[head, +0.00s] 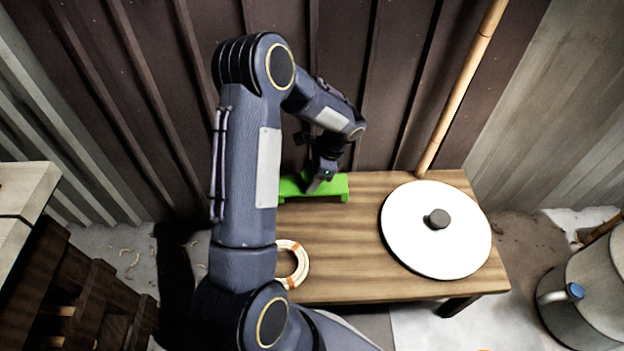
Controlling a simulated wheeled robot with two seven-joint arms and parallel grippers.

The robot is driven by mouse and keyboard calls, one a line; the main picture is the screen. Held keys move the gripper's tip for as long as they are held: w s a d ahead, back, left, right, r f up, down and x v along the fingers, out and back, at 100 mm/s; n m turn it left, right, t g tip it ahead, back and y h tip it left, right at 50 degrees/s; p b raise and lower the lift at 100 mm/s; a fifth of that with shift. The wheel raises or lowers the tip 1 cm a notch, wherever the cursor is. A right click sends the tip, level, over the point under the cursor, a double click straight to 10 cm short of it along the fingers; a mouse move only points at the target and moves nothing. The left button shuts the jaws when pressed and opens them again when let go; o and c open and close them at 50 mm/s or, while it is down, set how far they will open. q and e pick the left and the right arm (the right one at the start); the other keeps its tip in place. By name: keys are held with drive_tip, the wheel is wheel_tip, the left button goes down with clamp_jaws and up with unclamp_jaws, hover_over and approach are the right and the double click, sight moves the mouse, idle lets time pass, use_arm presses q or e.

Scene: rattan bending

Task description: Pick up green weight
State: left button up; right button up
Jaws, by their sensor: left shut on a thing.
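The green weight (335,187) is a bright green block near the back left of the wooden table (345,250). My left gripper (318,185) points down at it and is shut on it. The gripper and wrist hide part of the weight's middle and top. I cannot tell whether the weight rests on the table or is just above it. My right gripper does not show.
A white round lid (420,245) with a dark knob lies on the table's right side. A white and orange ring (298,262) lies at the front left, partly behind my arm. A bamboo pole (460,90) leans at the back. A grey pot (585,300) stands at the right.

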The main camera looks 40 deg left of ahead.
use_arm(q)
drive_tip(key=s+d+r+p, duration=0.4)
drive_tip(key=d+r, duration=0.6)
drive_tip(key=d, duration=0.3)
drive_tip(key=shift+s+d+r+p, duration=0.15)
drive_tip(key=shift+d+r+p, duration=0.05)
drive_tip(key=shift+p, duration=0.3)
